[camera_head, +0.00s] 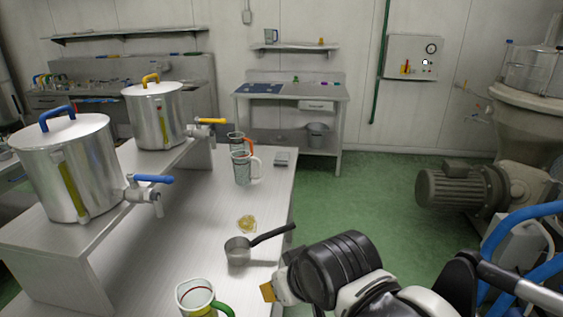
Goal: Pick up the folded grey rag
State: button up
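A small flat grey item (282,158) lies near the far right corner of the metal table (205,228). It may be the folded grey rag, but it is too small to tell. My gripper (268,291) is at the bottom centre, by the table's near right edge, well short of the grey item. Only a yellowish tip shows, and the rest is hidden behind my arm, so I cannot tell whether it is open.
A saucepan (238,252), a yellowish small item (247,223), a green-handled jug (198,298) and two measuring jugs (241,168) (236,142) stand on the table. Two steel tanks (68,168) (155,115) stand on a raised shelf at left. Green floor (370,200) is free at right.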

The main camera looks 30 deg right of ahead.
aim_at(282, 158)
jog(key=i+l+z, duration=0.15)
jog(key=i+l, duration=0.6)
jog(key=i+l+z, duration=0.1)
jog(key=i+l, duration=0.75)
jog(key=i+l+z, duration=0.15)
jog(key=i+l, duration=0.55)
jog(key=i, duration=0.15)
